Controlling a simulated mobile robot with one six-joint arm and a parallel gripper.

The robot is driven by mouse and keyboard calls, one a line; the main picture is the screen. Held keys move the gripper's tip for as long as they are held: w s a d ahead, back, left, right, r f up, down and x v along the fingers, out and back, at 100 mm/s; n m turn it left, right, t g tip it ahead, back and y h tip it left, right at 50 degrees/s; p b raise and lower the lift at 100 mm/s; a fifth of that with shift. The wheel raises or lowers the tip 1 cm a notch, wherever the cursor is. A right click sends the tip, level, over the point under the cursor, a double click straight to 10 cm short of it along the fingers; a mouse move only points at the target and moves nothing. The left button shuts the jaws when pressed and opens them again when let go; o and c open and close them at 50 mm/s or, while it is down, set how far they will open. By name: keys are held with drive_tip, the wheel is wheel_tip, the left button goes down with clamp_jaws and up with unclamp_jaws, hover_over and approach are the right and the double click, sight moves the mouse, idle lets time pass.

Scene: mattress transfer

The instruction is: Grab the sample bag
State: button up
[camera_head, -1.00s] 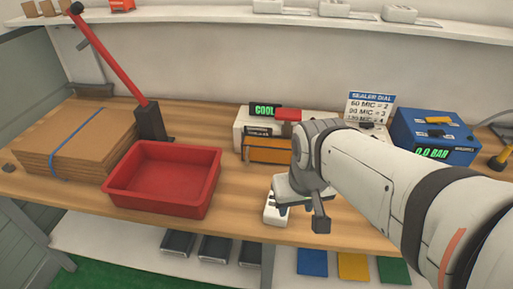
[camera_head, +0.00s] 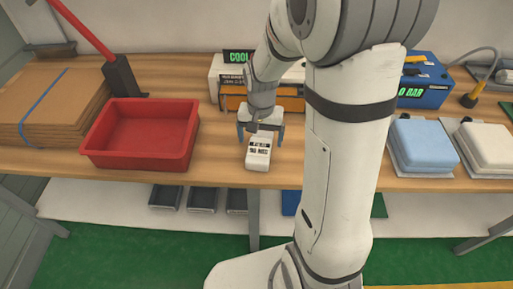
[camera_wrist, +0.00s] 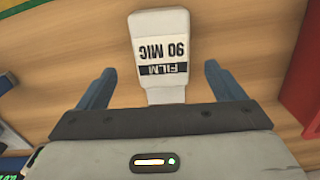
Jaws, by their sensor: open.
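The sample bag appears to be the small white packet (camera_head: 258,155) near the bench's front edge. In the wrist view the packet (camera_wrist: 160,35) carries a black and white label reading "FILM 90 MIC", upside down. My gripper (camera_head: 261,136) is open and low over the bench at the packet's far end. In the wrist view, my gripper's (camera_wrist: 160,72) blue-grey fingers stand on either side of the packet's narrow end, with gaps on both sides. The wider labelled end reaches beyond the fingertips. The palm hides the nearest end.
An orange-fronted sealer (camera_head: 290,103) is close behind my gripper. A blue pad (camera_head: 423,143) and a white pad (camera_head: 488,145) lie right, beyond my arm.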

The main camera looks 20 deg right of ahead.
sight(259, 148)
wheel_tip(259, 148, down, 6)
drive_tip(key=shift+a+f, duration=0.15)
drive_tip(key=shift+c, duration=0.2)
drive_tip(key=c, duration=1.1)
